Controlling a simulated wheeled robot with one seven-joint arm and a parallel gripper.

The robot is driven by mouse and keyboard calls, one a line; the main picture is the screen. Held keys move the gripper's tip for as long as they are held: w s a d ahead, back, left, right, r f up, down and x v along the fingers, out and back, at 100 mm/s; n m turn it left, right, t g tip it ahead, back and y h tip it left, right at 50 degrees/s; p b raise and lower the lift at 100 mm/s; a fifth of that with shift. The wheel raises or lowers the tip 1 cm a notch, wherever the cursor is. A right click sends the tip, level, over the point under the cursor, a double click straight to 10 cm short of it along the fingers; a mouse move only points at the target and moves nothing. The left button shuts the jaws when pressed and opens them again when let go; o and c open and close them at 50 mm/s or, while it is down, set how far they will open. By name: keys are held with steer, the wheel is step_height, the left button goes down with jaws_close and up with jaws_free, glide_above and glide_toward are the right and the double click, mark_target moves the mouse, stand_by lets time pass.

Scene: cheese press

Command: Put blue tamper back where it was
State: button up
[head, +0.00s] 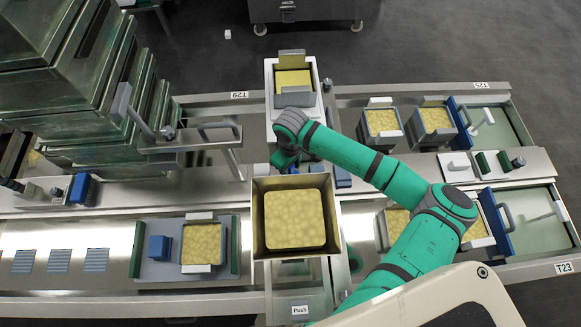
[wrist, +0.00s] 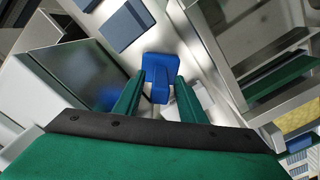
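A blue tamper (wrist: 158,67) shows in the wrist view as a blue block with a narrower part toward me. My gripper (wrist: 161,78) has its two green fingers apart, one on each side of the blue tamper. I cannot tell whether the fingers press on it or whether it rests on the metal surface beyond. In the head view my wrist (head: 285,160) hangs over the middle of the bench, and the fingers are hidden by my arm and a box.
A tall steel box with cheese (head: 294,218) stands just in front of my wrist. Another cheese mould (head: 293,83) is behind it. A blue block (head: 158,248) sits beside a cheese mould (head: 201,243) at left. Stacked metal vats fill the upper left. More moulds stand at right.

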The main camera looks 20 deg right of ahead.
step_height(320, 180, up, 12)
steer(key=shift+r, duration=0.15)
stand_by(0.6)
step_height(320, 180, down, 12)
steer(key=shift+f, duration=0.2)
steer(key=shift+r, duration=0.15)
stand_by(0.5)
